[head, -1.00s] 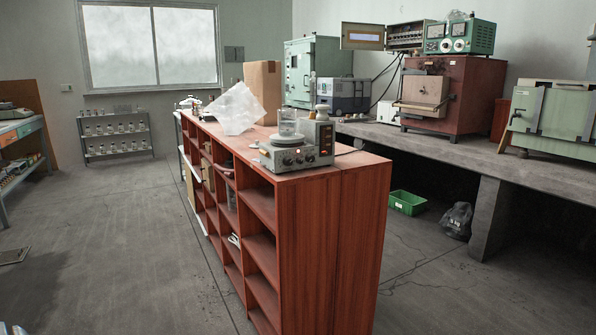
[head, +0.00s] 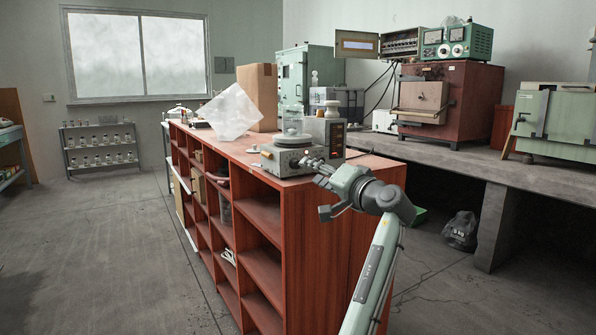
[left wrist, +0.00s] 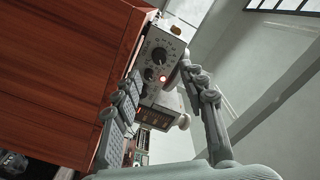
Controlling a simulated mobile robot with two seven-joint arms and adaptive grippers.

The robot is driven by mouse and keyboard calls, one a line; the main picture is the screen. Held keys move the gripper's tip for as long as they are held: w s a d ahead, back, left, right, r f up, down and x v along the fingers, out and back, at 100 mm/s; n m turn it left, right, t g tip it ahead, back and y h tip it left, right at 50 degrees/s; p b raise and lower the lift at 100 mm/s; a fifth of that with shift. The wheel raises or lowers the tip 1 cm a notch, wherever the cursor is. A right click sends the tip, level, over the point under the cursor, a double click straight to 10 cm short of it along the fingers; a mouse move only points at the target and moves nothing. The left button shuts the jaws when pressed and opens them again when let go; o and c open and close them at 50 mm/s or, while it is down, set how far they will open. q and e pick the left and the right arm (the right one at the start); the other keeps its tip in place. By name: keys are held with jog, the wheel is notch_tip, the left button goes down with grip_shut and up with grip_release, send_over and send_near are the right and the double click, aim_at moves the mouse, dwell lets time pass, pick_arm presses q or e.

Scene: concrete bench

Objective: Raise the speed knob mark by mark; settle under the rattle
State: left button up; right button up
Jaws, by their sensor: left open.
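The stirrer (head: 276,160), a grey box with a round top plate, sits at the near end of the red shelf unit. A glass vessel (head: 292,122) stands on it. My right gripper is out of view.
The red shelf unit (head: 312,240) has open compartments along its left side. A clear plastic sheet (head: 229,112) and a cardboard box (head: 257,95) are farther back. The floor to the left is clear.

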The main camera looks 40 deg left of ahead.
aim_at(297, 166)
pick_arm(q)
jog(key=x, duration=0.6)
jog(key=shift+w+a, duration=0.1)
jog(key=shift+a, duration=0.15)
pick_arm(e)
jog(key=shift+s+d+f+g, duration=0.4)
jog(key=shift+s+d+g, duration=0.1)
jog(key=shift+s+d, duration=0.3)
pick_arm(q)
grip_shut()
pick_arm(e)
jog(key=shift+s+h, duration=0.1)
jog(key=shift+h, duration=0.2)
